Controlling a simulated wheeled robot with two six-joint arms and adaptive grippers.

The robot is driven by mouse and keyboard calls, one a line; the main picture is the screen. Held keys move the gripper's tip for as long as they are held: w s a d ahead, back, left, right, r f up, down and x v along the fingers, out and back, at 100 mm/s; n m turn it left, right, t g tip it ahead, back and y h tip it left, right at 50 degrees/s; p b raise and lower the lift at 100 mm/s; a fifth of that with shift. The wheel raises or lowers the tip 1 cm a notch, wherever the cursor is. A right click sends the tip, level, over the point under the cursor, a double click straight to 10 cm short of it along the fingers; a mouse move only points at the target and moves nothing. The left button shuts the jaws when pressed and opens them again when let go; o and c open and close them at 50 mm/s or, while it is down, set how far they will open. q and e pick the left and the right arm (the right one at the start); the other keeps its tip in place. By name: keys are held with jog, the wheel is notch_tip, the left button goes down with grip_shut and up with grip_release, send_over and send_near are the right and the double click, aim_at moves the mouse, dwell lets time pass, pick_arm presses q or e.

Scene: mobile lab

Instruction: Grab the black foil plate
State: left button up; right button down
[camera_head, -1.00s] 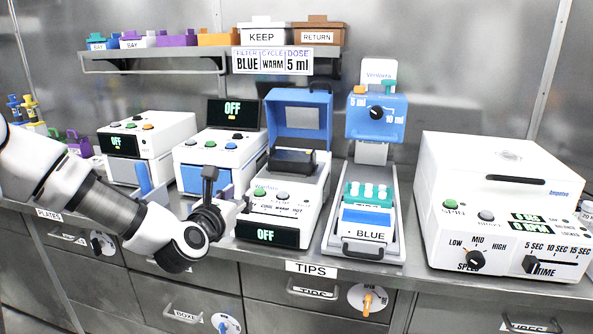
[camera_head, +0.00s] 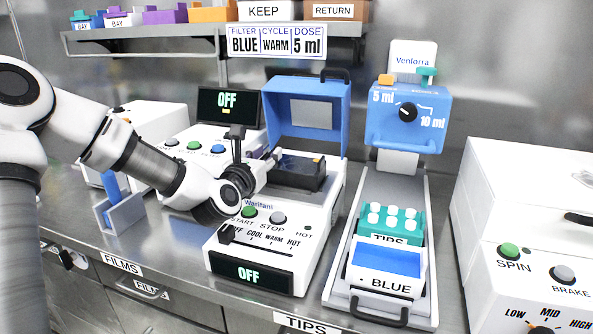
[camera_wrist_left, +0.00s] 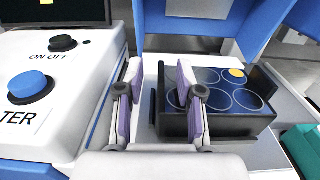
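The black foil plate (camera_head: 302,172) sits in the open blue-lidded heating device (camera_head: 262,240). In the left wrist view the plate (camera_wrist_left: 232,128) is a dark block with blue-ringed round wells and a yellow dot on top. My left gripper (camera_head: 262,158) is at the plate's left side. In the left wrist view its purple-padded fingers (camera_wrist_left: 158,98) are apart with nothing clearly held. The right finger overlaps the plate's left part in the picture; I cannot tell whether it touches. My right gripper is not in view.
The raised blue lid (camera_head: 305,112) stands behind the plate. A white device with an OFF screen (camera_head: 228,103) is to the left. A tips dispenser (camera_head: 392,255) and a white spin machine (camera_head: 530,215) stand to the right. A shelf with bins (camera_head: 190,42) is above.

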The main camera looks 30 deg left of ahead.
aim_at(273, 149)
pick_arm(q)
jog(key=x, duration=0.4)
jog(key=shift+w+d+f, duration=0.1)
jog(key=shift+d+f, duration=0.05)
jog(key=shift+f, duration=0.05)
grip_shut()
jog(key=shift+r, duration=0.15)
